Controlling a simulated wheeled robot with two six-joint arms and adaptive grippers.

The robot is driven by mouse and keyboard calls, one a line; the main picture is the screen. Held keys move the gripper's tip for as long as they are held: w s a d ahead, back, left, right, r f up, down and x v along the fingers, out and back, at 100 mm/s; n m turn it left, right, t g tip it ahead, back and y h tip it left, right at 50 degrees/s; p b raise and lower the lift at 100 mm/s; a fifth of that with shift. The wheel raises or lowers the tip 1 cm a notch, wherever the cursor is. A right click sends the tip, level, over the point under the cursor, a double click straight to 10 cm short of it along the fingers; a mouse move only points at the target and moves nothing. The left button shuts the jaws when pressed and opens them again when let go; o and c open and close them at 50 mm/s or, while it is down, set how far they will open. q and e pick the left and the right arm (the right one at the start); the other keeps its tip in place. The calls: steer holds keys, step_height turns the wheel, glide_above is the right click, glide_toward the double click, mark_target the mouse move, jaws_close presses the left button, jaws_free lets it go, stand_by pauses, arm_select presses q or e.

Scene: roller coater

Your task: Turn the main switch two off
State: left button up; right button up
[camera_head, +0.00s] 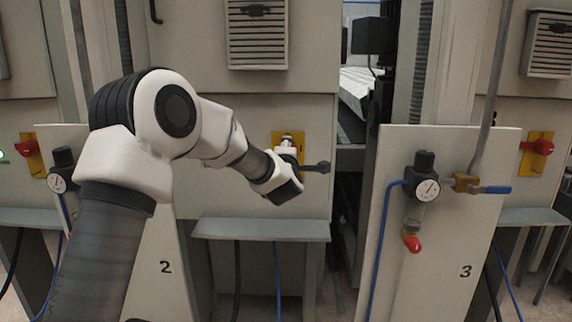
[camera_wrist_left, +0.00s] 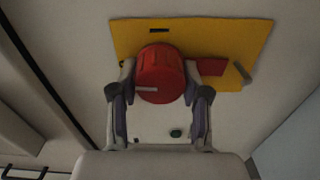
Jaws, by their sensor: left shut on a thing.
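The main switch on the middle cabinet marked 2 is a red round knob (camera_wrist_left: 160,72) on a yellow plate (camera_wrist_left: 235,38), seen in the left wrist view. A red lever-like part sits to the knob's right, and a pale mark shows low on the knob's face. My left gripper (camera_wrist_left: 159,80) has one finger on each side of the knob and is shut on it. In the head view my left wrist and gripper (camera_head: 286,160) cover most of the yellow plate (camera_head: 277,139), and the knob is hidden. My right gripper is not in view.
Another red switch (camera_head: 541,147) is on the right cabinet, and one (camera_head: 30,146) is at the far left. A panel marked 3 (camera_head: 450,240) carries a gauge, a valve and a blue hose. A grey ledge (camera_head: 262,229) juts out below the middle switch.

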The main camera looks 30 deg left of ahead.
arm_select(q)
steer(key=shift+n+b, duration=0.4)
steer(key=o, duration=1.1)
steer(key=shift+o, duration=0.2)
steer(key=v, duration=1.2)
